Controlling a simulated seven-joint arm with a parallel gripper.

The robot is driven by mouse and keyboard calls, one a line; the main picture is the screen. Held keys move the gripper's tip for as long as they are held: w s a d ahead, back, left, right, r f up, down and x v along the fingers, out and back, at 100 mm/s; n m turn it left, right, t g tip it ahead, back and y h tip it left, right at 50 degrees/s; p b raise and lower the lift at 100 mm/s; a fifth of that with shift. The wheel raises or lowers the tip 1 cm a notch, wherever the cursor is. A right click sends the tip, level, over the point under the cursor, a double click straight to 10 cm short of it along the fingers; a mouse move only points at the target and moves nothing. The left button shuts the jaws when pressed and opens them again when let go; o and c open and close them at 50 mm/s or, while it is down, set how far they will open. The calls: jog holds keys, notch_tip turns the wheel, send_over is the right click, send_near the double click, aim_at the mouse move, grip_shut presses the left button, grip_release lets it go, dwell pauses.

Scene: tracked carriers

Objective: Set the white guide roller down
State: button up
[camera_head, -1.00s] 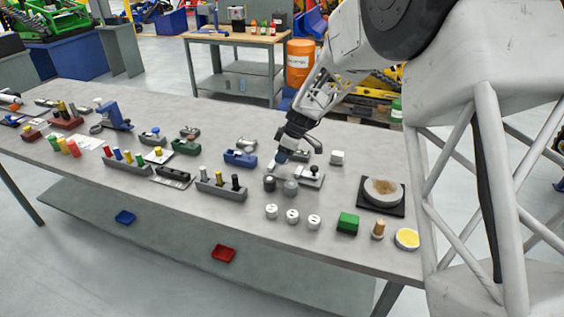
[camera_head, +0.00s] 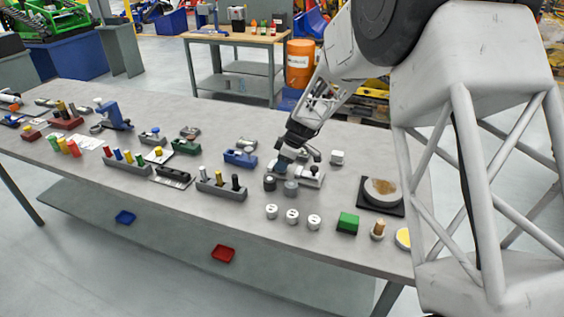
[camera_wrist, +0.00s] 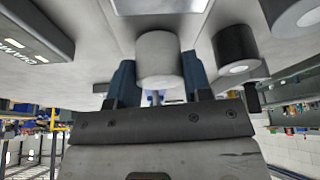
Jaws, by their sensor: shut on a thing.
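My gripper (camera_head: 281,166) is low over the middle-right part of the grey table in the head view. In the wrist view its two blue fingers (camera_wrist: 158,82) are shut on the white guide roller (camera_wrist: 159,56), a short pale cylinder that looks grey-white in the shade. The roller sits between the fingers with its end face toward the camera. In the head view the fingers and wrist largely hide it. I cannot tell whether its far end touches the table.
A black cylinder (camera_head: 270,183) and a grey cylinder (camera_head: 291,188) stand close in front of my gripper. Several white rollers (camera_head: 292,216) stand nearer the front edge, beside a green block (camera_head: 348,222).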

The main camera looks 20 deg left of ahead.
jog(key=shift+f, duration=0.1)
jog(key=o, duration=1.1)
jog(key=shift+o, duration=0.2)
jog(key=v, duration=1.2)
